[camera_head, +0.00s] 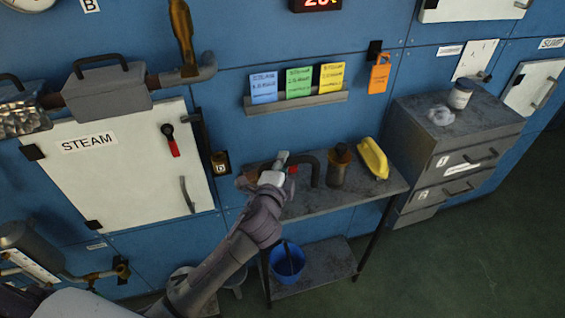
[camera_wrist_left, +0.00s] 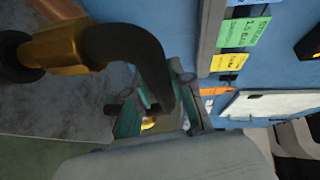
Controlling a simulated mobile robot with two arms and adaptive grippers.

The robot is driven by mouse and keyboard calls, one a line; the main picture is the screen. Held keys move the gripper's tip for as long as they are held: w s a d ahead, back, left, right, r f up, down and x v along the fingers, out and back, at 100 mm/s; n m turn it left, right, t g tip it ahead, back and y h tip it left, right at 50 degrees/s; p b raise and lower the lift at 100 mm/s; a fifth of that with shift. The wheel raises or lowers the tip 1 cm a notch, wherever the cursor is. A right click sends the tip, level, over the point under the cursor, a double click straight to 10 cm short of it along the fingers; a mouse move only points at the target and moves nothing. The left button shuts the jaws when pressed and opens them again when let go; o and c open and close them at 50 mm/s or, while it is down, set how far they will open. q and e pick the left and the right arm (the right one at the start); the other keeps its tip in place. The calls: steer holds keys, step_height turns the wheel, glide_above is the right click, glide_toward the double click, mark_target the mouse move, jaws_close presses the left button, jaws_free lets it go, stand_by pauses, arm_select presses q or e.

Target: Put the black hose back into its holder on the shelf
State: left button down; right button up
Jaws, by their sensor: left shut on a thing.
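The black hose (camera_wrist_left: 130,48) is a bent dark tube with a brass collar (camera_wrist_left: 62,45) at one end; it shows large in the left wrist view. My left gripper (camera_wrist_left: 160,112) is shut on the bent hose. In the head view my left gripper (camera_head: 277,172) is over the left part of the grey shelf (camera_head: 345,197), below the card rack. A dark curved piece (camera_head: 315,172) arches just right of the gripper; I cannot tell if it is hose or holder. The holder cannot be made out clearly. My right gripper is not in view.
A brown bottle (camera_head: 337,168) and a yellow object (camera_head: 373,158) stand on the shelf to the right. A blue bucket (camera_head: 287,262) is on the lower level. A grey drawer cabinet (camera_head: 450,135) stands further right. The wall with a card rack (camera_head: 297,104) is behind.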

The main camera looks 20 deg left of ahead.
arm_select(q)
steer(key=shift+f+b, duration=1.5)
steer(key=shift+f, duration=0.35)
steer(key=c, duration=0.9)
jaws_free()
steer(key=shift+s, duration=0.1)
steer(key=s, duration=0.4)
steer(key=s+r, duration=0.1)
steer(key=s, duration=0.2)
steer(key=s+d, duration=0.1)
steer(key=s, duration=0.3)
steer(key=shift+s+r, duration=0.35)
steer(key=shift+r, duration=0.05)
